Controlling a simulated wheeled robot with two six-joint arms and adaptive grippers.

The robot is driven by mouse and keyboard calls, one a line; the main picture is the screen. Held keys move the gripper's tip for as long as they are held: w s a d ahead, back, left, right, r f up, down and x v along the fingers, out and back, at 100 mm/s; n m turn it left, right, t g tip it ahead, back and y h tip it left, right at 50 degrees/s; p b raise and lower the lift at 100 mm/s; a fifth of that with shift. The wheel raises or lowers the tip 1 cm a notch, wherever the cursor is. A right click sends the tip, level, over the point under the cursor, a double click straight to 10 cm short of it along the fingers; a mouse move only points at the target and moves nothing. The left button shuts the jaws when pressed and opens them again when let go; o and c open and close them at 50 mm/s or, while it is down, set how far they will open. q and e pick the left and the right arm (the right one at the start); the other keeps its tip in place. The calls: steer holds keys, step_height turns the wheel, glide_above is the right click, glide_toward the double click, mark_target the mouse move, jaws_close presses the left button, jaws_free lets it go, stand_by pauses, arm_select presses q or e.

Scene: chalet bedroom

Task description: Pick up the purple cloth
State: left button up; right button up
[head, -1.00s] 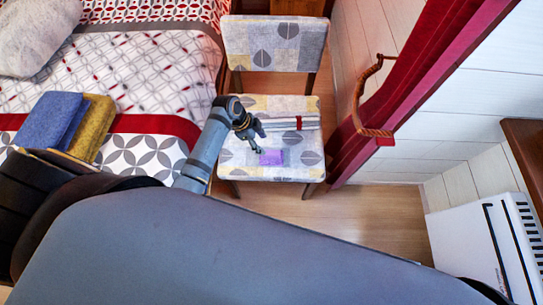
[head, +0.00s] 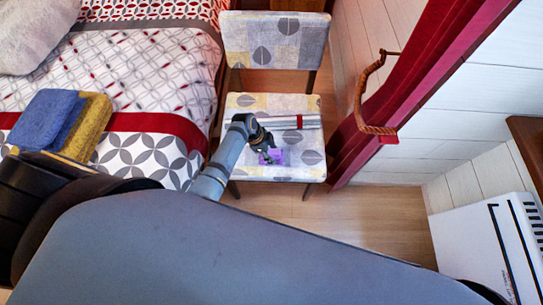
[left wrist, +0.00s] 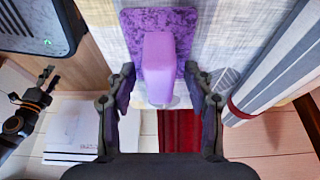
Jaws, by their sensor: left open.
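The purple cloth (head: 279,157) lies on the patterned chair seat (head: 297,172), partly hidden by my left gripper (head: 266,153) in the head view. In the left wrist view it has a flat, mottled purple part and a lighter raised fold (left wrist: 158,60). My left gripper is open, with one finger on each side of the raised fold. The fingers look close to the fold but not closed on it; contact cannot be told. A dark jointed arm at the left of the left wrist view looks like my right arm, with its gripper (left wrist: 30,86) small and unclear.
A grey striped roll with a red band (head: 298,122) lies on the seat behind the cloth. The chair back (head: 275,42) rises behind it. The bed with blue (head: 42,120) and yellow (head: 88,130) folded cloths is at left. A red curtain (head: 400,80) hangs at right.

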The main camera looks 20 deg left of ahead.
mark_target(276, 153)
arm_select(q)
jaws_close()
stand_by(0.3)
steer(key=shift+r, duration=0.1)
steer(key=r+p, duration=0.4)
steer(key=p, duration=0.1)
steer(key=shift+s+r, duration=0.2)
steer(key=shift+r, duration=0.2)
steer(key=s+d+r+p, duration=0.4)
steer(key=s+r+p, duration=0.4)
steer(key=s+p, duration=0.5)
steer(key=p, duration=0.3)
